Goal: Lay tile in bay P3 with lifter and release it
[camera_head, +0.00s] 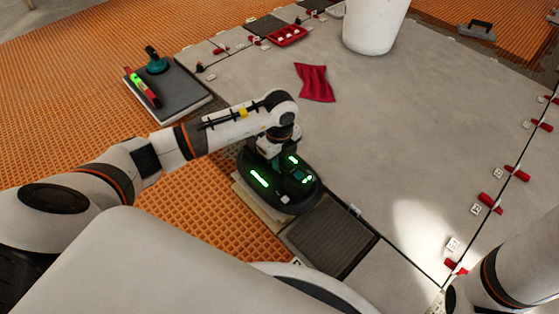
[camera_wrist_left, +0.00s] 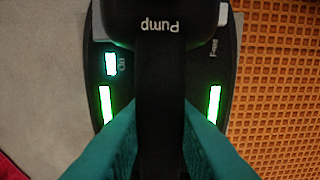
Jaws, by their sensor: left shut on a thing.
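The lifter (camera_head: 265,189) is a black oval device with green lights, in the middle of the head view. My left gripper (camera_head: 272,154) is shut on its handle. In the left wrist view, the teal fingers of my left gripper (camera_wrist_left: 160,135) flank the dark handle of the lifter (camera_wrist_left: 106,32), marked "Pump". Pale tile edges (camera_head: 246,203) show under the lifter; I cannot tell whether the tile hangs or rests. A dark ribbed bay (camera_head: 328,237) lies just right of and nearer than the lifter; its label is not readable. My right gripper is out of view.
Grey laid tiles (camera_head: 400,140) spread to the right, with red wedges (camera_head: 490,202) along joints. A red cloth (camera_head: 314,82), a white bucket (camera_head: 374,25) and a red tray (camera_head: 287,35) stand farther back. A grey slab (camera_head: 182,96) with tools lies at left on orange matting (camera_head: 70,120).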

